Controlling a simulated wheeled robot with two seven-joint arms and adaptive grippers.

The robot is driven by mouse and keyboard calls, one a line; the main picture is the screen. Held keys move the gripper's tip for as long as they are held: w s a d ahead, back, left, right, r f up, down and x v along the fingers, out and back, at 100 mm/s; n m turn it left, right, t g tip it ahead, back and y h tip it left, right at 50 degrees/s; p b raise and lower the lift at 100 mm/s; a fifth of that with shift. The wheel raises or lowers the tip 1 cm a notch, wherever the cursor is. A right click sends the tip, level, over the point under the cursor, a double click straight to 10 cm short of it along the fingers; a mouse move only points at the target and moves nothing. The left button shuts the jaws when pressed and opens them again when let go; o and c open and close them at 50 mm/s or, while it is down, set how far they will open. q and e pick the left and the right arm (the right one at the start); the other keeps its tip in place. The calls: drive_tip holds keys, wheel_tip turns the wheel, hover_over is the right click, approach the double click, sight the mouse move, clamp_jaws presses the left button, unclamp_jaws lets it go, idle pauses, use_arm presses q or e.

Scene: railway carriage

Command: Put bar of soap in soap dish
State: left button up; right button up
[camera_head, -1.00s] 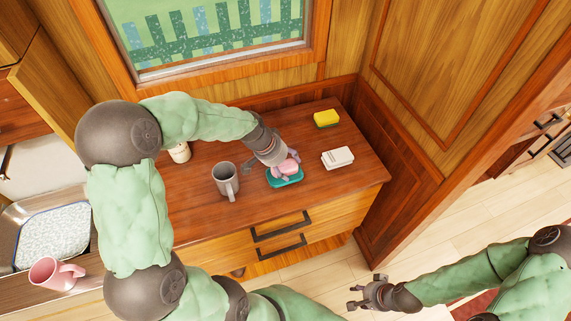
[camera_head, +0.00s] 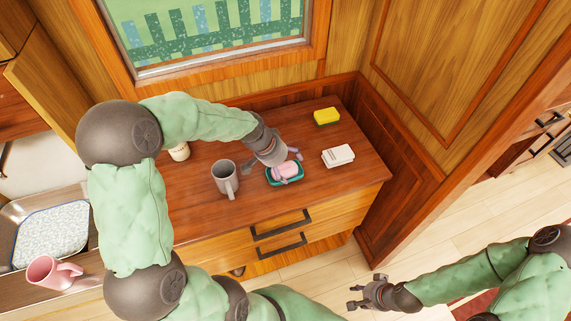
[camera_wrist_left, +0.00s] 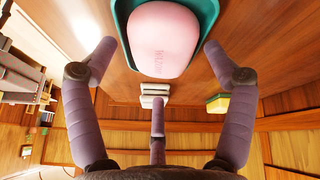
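The pink bar of soap (camera_head: 287,170) lies in the teal soap dish (camera_head: 270,180) on the wooden cabinet top. In the left wrist view the soap (camera_wrist_left: 163,40) sits inside the rim of the dish (camera_wrist_left: 209,12). My left gripper (camera_head: 270,160) is just behind and above the dish. Its fingers are spread wide and hold nothing; they also show open in the left wrist view (camera_wrist_left: 160,85). My right gripper (camera_head: 366,293) is low in front of the cabinet, empty, with its fingers apart.
A grey mug (camera_head: 226,180) stands left of the dish. A white box-like stack (camera_head: 338,156) lies to the right, and a yellow sponge (camera_head: 327,117) is at the back right. A pink mug (camera_head: 52,273) is at the far left by a sink. The cabinet top's front right is clear.

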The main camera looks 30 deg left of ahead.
idle(0.3)
use_arm(q)
drive_tip(key=v, duration=1.2)
clamp_jaws()
idle(1.3)
